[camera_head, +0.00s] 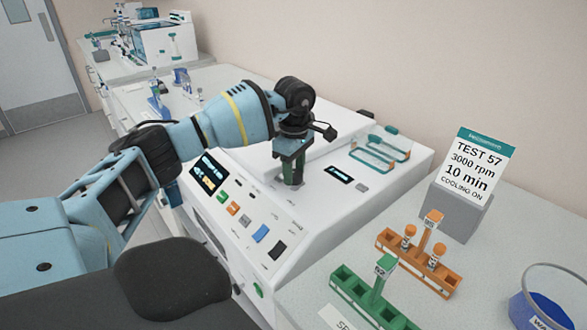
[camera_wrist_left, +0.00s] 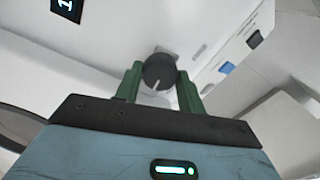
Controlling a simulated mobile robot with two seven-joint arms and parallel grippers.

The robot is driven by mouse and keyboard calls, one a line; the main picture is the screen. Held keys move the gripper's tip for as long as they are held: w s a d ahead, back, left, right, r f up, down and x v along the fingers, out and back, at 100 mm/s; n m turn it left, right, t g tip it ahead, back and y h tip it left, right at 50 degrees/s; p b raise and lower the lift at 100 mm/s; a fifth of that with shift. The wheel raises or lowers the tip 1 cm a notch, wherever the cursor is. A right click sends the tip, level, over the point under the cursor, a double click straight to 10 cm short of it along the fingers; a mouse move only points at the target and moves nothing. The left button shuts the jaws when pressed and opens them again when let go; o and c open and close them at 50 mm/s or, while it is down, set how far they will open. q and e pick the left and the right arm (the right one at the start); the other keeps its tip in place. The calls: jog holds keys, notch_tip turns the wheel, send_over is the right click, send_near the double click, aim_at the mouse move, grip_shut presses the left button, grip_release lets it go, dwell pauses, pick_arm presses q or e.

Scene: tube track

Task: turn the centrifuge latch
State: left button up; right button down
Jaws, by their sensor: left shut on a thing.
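The white centrifuge (camera_head: 325,205) stands on the bench, with a sloped front panel of buttons and a display. My left gripper (camera_head: 290,177) points down at its top, near the front edge of the lid. In the left wrist view the latch (camera_wrist_left: 160,72) is a dark round knob with a pale line mark on its face. The green fingers of my left gripper (camera_wrist_left: 160,85) stand on either side of the knob and are shut on it. In the head view the fingers and wrist hide most of the knob. My right gripper is not in view.
To the right are a sign (camera_head: 477,165) reading TEST 57, an orange rack (camera_head: 420,262) with two tubes, a green rack (camera_head: 372,295) and a bowl (camera_head: 545,300) with blue contents. A teal-trimmed handle (camera_head: 380,150) lies on the centrifuge top.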

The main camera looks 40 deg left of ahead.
pick_arm(q)
jog(key=n, duration=0.1)
jog(key=n+p, duration=0.2)
jog(key=n, duration=0.1)
jog(key=shift+r, duration=0.25)
jog(key=n+p, duration=0.2)
jog(key=n, duration=0.3)
jog(key=n+p, duration=0.1)
jog(key=n, duration=0.3)
jog(key=shift+d+n, duration=0.1)
jog(key=shift+n, duration=0.3)
jog(key=shift+f+n+p, duration=0.1)
jog(key=shift+n+p, duration=0.45)
jog(key=shift+n, duration=1.15)
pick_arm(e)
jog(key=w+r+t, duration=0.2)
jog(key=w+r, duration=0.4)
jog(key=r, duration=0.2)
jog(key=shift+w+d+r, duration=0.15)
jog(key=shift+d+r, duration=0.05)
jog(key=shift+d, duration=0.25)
pick_arm(q)
jog(key=shift+f, duration=0.1)
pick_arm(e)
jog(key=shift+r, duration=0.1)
pick_arm(q)
jog(key=o, duration=1)
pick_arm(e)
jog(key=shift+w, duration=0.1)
